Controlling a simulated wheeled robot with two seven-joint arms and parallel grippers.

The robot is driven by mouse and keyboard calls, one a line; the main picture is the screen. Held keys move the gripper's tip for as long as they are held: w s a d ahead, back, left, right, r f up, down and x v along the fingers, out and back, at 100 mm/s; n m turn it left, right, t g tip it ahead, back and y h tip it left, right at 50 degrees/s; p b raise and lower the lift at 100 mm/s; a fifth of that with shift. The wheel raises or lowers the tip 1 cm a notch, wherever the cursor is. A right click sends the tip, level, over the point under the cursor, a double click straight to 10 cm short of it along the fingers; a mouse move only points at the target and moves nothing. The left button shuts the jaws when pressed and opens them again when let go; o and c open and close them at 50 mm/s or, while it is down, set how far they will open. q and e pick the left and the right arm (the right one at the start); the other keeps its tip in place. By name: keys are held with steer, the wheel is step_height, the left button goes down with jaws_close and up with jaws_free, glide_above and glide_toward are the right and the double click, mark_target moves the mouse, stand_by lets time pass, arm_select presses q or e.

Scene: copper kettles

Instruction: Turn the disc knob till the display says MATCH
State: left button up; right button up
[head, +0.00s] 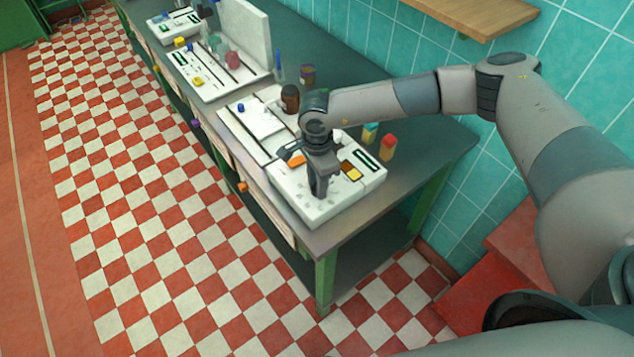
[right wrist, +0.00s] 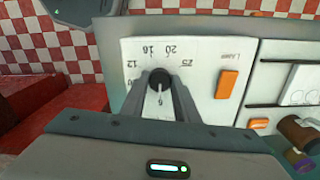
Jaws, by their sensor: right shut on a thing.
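The round dark disc knob (right wrist: 159,77) shows in the right wrist view on a white panel with a printed scale, where 12, 16, 20 and 25 can be read. My right gripper (right wrist: 161,84) is shut on the knob, with one finger on each side of it. In the head view my right gripper (head: 319,192) points down at the nearest white panel (head: 312,213) and hides the knob. A dark display strip (head: 366,159) sits on that panel, too small to read. My left gripper is in neither view.
An orange rocker (right wrist: 227,84) labelled LAMP is beside the scale. A yellow square (head: 351,171) is near the display. A brown jar (head: 290,98) and a red-topped block (head: 388,147) stand close by. More panels run along the bench (head: 432,150). The checkered floor is clear.

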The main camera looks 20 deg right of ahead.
steer(key=shift+f+m+b, duration=0.2)
steer(key=shift+m+b, duration=0.6)
steer(key=shift+b, duration=0.4)
steer(key=m+b, duration=0.3)
steer(key=b, duration=0.1)
steer(key=shift+m+b, duration=0.3)
steer(key=shift+b, duration=0.1)
steer(key=shift+r+m+b, duration=0.1)
steer(key=shift+m+b, duration=0.8)
steer(key=shift+b, duration=0.15)
steer(key=shift+r+m+b, duration=0.15)
steer(key=shift+m+b, duration=0.2)
steer(key=shift+m, duration=0.15)
steer(key=shift+w, duration=0.1)
steer(key=o, duration=1.1)
